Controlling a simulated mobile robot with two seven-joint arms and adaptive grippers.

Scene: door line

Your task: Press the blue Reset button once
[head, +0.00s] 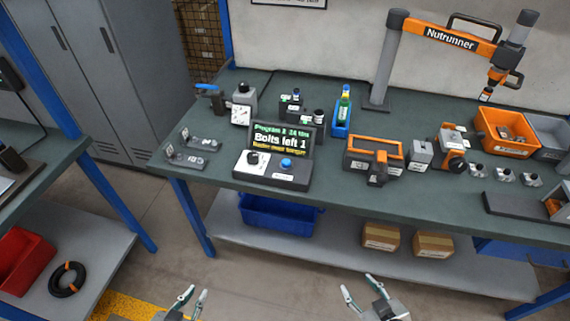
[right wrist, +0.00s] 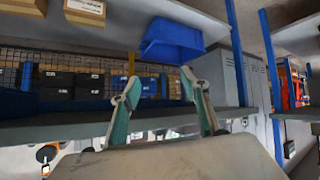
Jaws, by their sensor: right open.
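The blue Reset button (head: 286,163) is a round blue knob on the right side of a grey control box (head: 266,184). The box's screen (head: 282,139) reads "Bolts left 1" in the head view. My left gripper (head: 196,293) is at the bottom of the head view, below the table's front edge and apart from the box, with its fingers spread and empty. My right gripper (head: 358,284) is also low in front of the table, open and empty. The right wrist view shows its two spread fingers (right wrist: 158,85). The button is not visible there.
The green workbench (head: 320,196) holds an orange tool frame (head: 374,156), a blue holder with a bottle (head: 342,115), small fixtures (head: 187,158) and an orange bin (head: 507,133). A blue crate (head: 277,215) and cardboard boxes (head: 381,237) sit on the shelf below. The floor in front is clear.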

